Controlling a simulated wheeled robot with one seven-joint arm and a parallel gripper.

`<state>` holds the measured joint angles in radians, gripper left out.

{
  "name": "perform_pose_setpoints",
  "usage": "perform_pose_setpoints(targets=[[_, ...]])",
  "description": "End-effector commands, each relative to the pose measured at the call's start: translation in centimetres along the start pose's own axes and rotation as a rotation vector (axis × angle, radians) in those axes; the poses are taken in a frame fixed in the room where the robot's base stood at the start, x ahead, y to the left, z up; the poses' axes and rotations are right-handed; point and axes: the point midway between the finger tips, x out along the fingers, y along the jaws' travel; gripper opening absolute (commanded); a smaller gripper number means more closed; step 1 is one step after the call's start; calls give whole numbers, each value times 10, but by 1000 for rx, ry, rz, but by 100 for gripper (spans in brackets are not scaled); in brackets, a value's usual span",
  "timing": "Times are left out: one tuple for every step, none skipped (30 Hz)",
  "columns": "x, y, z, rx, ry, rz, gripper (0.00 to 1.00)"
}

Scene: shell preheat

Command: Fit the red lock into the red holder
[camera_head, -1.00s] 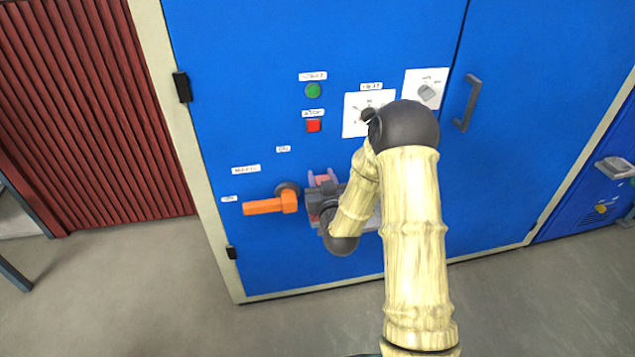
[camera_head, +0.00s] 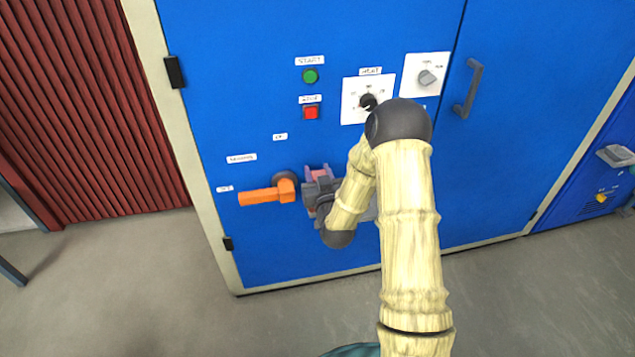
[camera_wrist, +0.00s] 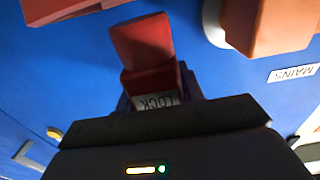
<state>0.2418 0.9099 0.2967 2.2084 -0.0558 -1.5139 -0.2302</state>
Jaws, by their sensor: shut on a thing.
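The red lock (camera_wrist: 145,45) shows in the wrist view as a red block with a white label reading LOCK. My gripper (camera_wrist: 157,98) is shut on it, with a purple finger on each side. In the head view my gripper (camera_head: 318,178) is close to the blue panel, just right of the orange handle, and the lock is mostly hidden there. Another red part (camera_wrist: 60,10) is cut off at the top left of the wrist view, apart from the lock. It may be the red holder, but I cannot tell. My arm covers that area in the head view.
The orange handle (camera_head: 265,194) sticks out from the blue cabinet (camera_head: 260,40) close beside my gripper; it also shows in the wrist view (camera_wrist: 270,25). Above are a green button (camera_head: 310,76), a red button (camera_head: 311,112) and a dial (camera_head: 368,101). A door handle (camera_head: 467,88) is further right.

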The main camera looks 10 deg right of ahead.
Motion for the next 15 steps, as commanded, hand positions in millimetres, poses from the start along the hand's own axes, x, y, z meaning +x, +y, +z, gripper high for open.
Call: perform_pose_setpoints(targets=[[0,0,16,1,-2,0,14],[0,0,21,1,-2,0,14],[0,0,26,2,-2,0,14],[0,0,28,2,-2,1,14],[1,1,29,2,-1,1,14],[1,1,29,2,-1,1,14],[2,1,29,2,0,1,14],[2,1,29,1,0,1,14],[2,0,28,1,0,1,14],[2,0,28,1,0,1,14],[2,0,28,1,0,1,14],[2,0,28,1,0,1,14],[2,0,28,1,0,1,14],[2,0,29,1,0,1,14],[2,0,30,1,0,1,14]])
